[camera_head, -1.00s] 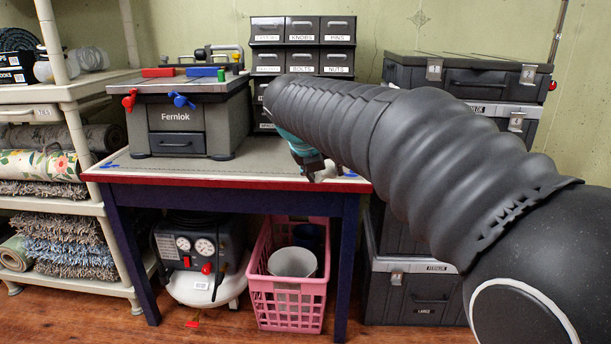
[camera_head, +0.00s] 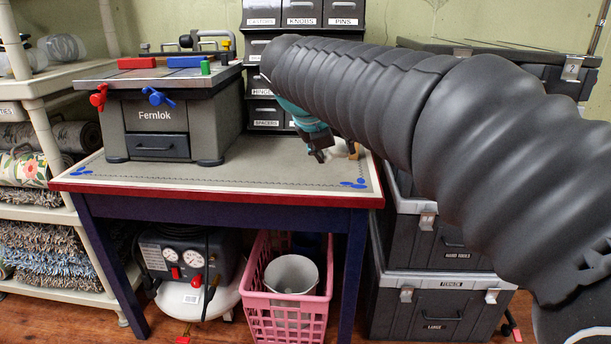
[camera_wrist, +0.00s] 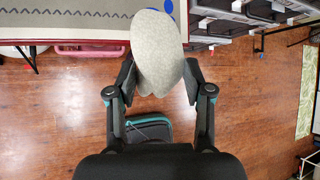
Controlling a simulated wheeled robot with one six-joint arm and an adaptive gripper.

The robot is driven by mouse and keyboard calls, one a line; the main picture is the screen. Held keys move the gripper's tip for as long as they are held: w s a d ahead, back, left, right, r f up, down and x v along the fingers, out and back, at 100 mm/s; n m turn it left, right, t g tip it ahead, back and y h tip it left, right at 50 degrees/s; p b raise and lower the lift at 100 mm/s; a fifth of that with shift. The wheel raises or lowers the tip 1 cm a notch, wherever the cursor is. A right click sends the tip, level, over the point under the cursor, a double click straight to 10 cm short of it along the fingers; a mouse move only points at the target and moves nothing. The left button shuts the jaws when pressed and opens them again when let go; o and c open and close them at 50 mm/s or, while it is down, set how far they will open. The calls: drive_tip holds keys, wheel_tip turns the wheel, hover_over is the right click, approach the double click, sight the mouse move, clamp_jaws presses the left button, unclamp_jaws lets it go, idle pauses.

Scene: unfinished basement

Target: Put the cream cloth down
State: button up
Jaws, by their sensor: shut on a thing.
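The cream cloth (camera_wrist: 158,52) is a rounded, folded bundle pinched between the two fingers of my gripper (camera_wrist: 158,84) in the wrist view. It hides part of the workbench's edge there. In the head view my gripper (camera_head: 322,154) hangs at the right end of the workbench (camera_head: 225,182), with a small pale bit of the cloth (camera_head: 338,155) showing beside the fingers. The rest of the cloth is hidden there. The bench has a grey mat top, a red edge and blue marks near its front corners. I cannot tell whether the cloth touches it.
A grey Fernlok machine (camera_head: 160,118) stands on the bench's left half; the mat's front right is clear. Drawer units (camera_head: 262,82) stand behind. Black tool cases (camera_head: 440,305) are stacked to the right. A pink basket (camera_head: 285,310) and a compressor (camera_head: 190,265) sit below.

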hover_over(309, 185)
drive_tip(key=s+a, duration=0.1)
drive_tip(key=s, duration=0.1)
wheel_tip(309, 185, down, 7)
drive_tip(key=shift+s+a+r, duration=0.1)
drive_tip(key=shift+s, duration=0.05)
drive_tip(key=shift+f, duration=2.05)
drive_tip(key=shift+f, duration=0.6)
drive_tip(key=o, duration=1.4)
drive_tip(key=shift+f, duration=0.1)
drive_tip(key=shift+o, duration=0.2)
